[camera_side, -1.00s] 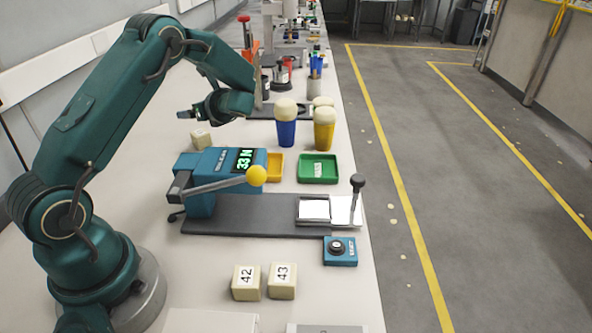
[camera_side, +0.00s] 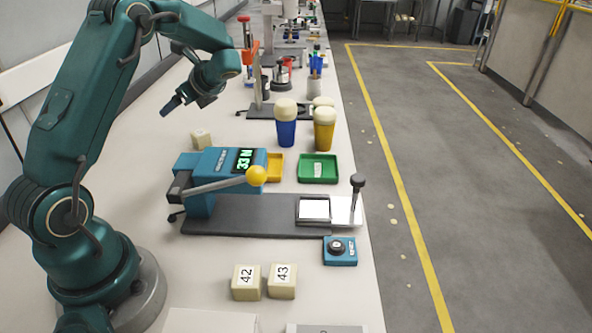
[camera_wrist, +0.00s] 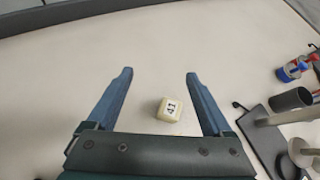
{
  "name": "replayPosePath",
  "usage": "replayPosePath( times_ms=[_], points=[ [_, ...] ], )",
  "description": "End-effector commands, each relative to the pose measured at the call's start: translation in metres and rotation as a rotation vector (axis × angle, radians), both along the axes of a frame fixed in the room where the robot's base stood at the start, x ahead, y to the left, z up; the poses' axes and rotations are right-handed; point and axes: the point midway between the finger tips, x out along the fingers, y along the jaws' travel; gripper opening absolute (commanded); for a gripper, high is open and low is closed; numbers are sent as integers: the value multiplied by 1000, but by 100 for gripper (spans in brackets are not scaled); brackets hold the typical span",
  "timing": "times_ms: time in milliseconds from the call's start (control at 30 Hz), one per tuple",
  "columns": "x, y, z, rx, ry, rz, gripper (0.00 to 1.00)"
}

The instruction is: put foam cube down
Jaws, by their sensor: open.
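A cream foam cube marked 41 (camera_wrist: 168,109) rests on the pale bench. In the side view the cube (camera_side: 201,140) sits just behind the teal press. My gripper (camera_side: 187,106) is above the bench, up and to the left of the cube and apart from it. In the wrist view my gripper (camera_wrist: 160,73) has its two blue fingers wide apart with nothing held; the cube shows between them, lower down on the bench. Two more cream cubes, 42 (camera_side: 246,282) and 43 (camera_side: 282,281), stand side by side at the front of the bench.
The teal press (camera_side: 212,180) has a lever with a yellow knob (camera_side: 256,176). Bench left of the cube is clear.

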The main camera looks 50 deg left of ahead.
Motion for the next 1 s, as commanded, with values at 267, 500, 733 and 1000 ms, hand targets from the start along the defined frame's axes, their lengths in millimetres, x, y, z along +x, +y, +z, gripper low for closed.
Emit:
replayPosePath(
  times_ms=[267,500,733,1000],
  points=[
    [-32,-8,-33,-359,-308,472,85],
    [-14,-11,-25,-677,-687,822,85],
    [6,2,4,-859,-955,977,85],
    [16,12,4,-955,-1098,1040,85]
  ],
)
